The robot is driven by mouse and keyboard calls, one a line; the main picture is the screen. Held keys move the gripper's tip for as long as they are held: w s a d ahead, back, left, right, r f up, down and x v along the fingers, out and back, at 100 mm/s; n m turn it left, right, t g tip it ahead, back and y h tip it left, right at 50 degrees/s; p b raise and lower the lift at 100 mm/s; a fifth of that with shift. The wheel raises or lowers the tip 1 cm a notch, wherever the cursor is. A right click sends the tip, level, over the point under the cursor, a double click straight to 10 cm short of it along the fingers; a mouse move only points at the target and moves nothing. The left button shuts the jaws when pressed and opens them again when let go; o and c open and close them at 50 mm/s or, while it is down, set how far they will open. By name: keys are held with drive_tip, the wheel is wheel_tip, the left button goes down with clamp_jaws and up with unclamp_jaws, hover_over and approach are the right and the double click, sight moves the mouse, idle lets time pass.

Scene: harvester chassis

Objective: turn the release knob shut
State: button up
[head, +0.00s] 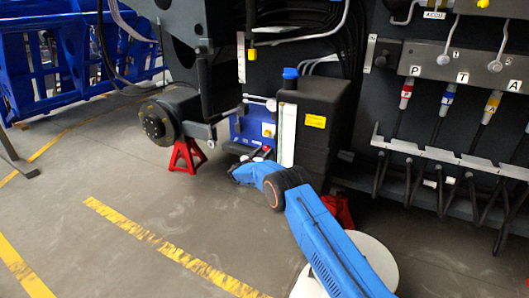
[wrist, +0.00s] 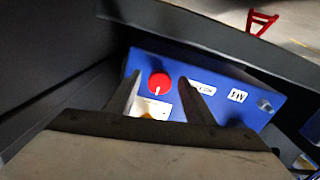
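The red release knob (wrist: 160,83) is a round knob with a white mark at its lower edge. It sits on a blue box (wrist: 218,80) with white labels. In the wrist view the knob shows between the two fingers of my gripper (wrist: 160,75), which are apart with nothing held. I cannot tell how much gap is left between fingertips and knob. In the head view the blue box (head: 240,125) is low on the chassis, left of a black tank. My gripper (head: 262,152) is small and partly hidden there, near the box's lower front.
A black tank (head: 315,105) with a blue cap (head: 290,73) stands just right of my gripper. A red jack stand (head: 187,156) and a hub (head: 158,123) are to the left. Hoses hang at the right. The floor in front is clear.

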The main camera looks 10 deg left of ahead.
drive_tip(key=shift+r, duration=0.1)
drive_tip(key=shift+s+a, duration=0.25)
drive_tip(key=shift+s, duration=0.1)
drive_tip(key=v, duration=1.6)
drive_tip(key=shift+s, duration=0.3)
